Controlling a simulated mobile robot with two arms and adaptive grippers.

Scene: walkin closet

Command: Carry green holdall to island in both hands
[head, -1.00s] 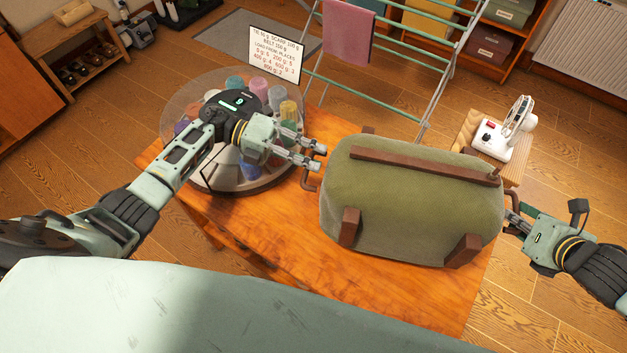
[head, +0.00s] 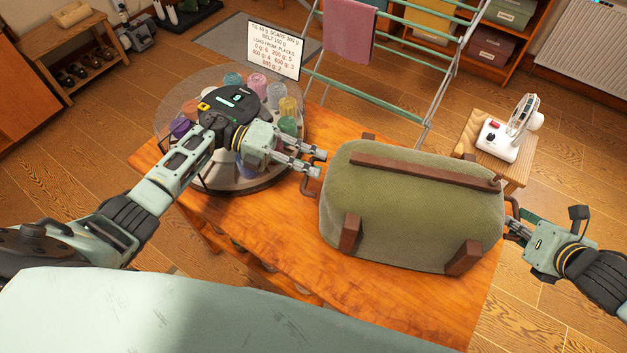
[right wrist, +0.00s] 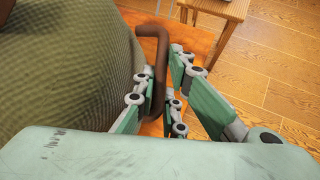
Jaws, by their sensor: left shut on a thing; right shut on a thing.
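The green holdall (head: 410,205), with brown straps and end handles, is over the wooden island top (head: 265,240) in the head view. I cannot tell whether its underside touches the wood. My left gripper (head: 318,163) is shut on the brown handle at the bag's left end. My right gripper (head: 514,222) is at the bag's right end. In the right wrist view, the right gripper's fingers (right wrist: 165,100) are closed around the brown end handle (right wrist: 157,60), beside the green fabric (right wrist: 65,65).
A round carousel (head: 235,178) with several coloured rolls stands behind my left arm, with a sign (head: 275,48) by it. A drying rack (head: 400,60) stands behind the island.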

